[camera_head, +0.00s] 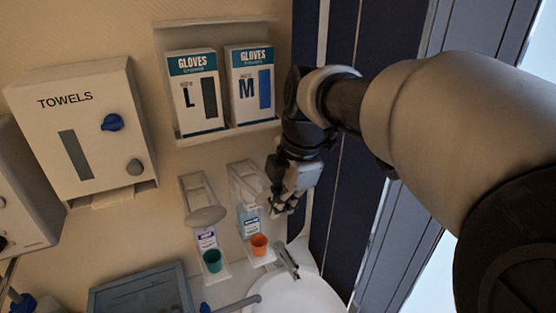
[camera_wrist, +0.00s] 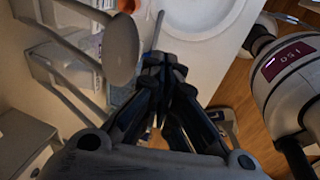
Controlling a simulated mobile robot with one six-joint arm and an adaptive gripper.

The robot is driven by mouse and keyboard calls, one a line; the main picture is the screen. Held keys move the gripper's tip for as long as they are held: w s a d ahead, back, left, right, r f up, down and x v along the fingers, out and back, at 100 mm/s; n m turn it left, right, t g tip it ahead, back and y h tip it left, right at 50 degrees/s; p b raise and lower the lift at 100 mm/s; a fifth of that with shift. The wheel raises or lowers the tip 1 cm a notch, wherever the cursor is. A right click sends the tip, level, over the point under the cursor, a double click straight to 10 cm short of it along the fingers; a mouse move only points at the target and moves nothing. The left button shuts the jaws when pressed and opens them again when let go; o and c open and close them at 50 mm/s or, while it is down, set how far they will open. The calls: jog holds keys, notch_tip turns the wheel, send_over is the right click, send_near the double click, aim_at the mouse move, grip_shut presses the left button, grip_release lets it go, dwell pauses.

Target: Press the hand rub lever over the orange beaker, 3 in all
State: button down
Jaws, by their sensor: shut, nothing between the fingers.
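The orange beaker (camera_head: 259,245) stands below the right-hand wall dispenser, which has a pale lever (camera_head: 246,190) and a blue-labelled bottle (camera_head: 251,225). The bottle's label is too small to read. My gripper (camera_head: 283,208) is shut and empty, just right of this dispenser. Part of the orange beaker (camera_wrist: 86,5) shows at the top left edge of that view.
A second dispenser with an oval lever (camera_head: 206,216) and purple label hangs to the left, above a teal beaker (camera_head: 212,261). A white sink (camera_head: 298,295) with a tap (camera_head: 286,260) lies below right. Glove boxes (camera_head: 193,92) and a towel dispenser (camera_head: 85,130) are on the wall.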

jog(key=v, duration=0.8)
jog(key=shift+s+r, duration=0.25)
jog(key=shift+d, duration=0.15)
